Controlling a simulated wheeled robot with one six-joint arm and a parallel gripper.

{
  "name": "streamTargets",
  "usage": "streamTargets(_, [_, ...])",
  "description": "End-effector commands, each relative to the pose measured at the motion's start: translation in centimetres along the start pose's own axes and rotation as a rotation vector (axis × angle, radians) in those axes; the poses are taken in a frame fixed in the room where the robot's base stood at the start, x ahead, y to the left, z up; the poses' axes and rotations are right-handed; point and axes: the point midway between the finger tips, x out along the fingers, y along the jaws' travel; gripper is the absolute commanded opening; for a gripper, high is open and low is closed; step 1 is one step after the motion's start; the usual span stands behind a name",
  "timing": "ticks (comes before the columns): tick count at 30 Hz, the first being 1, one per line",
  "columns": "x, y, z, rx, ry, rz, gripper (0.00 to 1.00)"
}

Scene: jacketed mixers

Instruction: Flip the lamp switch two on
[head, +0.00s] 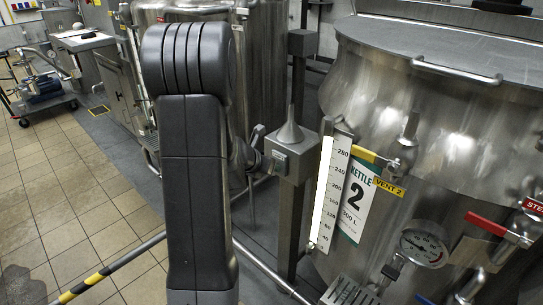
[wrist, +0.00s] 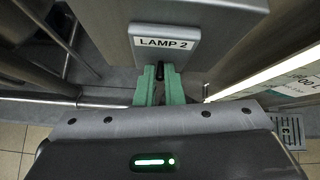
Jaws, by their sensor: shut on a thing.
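The lamp switch two box (wrist: 200,22) is grey and carries a white label (wrist: 165,43) reading "LAMP 2". In the head view the box (head: 293,158) sits on a grey post, right of my arm. A small black switch lever (wrist: 160,70) sticks out below the label. My gripper (wrist: 161,80) has green fingers, which are shut on the lever, one on each side. The fingers hide most of the lever, so I cannot tell whether it is on or off. In the head view my arm hides most of the gripper.
Kettle 2 (head: 450,110), a steel vessel, stands close right of the box, with a white level scale (head: 325,195), a yellow vent handle (head: 368,156) and a red handle (head: 487,225). Another steel vessel (head: 265,60) stands behind. A yellow-black rail (head: 100,275) crosses the lower left. Open tiled floor lies left.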

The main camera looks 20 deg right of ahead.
Motion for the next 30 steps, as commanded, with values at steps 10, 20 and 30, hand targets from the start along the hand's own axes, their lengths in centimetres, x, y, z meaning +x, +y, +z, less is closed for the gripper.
streamTargets(10, [-0.39,-0.19,0.75,0.0,0.127,0.021,0.0])
streamTargets(20, [-0.15,-0.15,0.6,-0.001,0.178,0.03,0.0])
streamTargets(30, [-0.04,-0.14,0.49,-0.001,0.185,0.031,0.0])
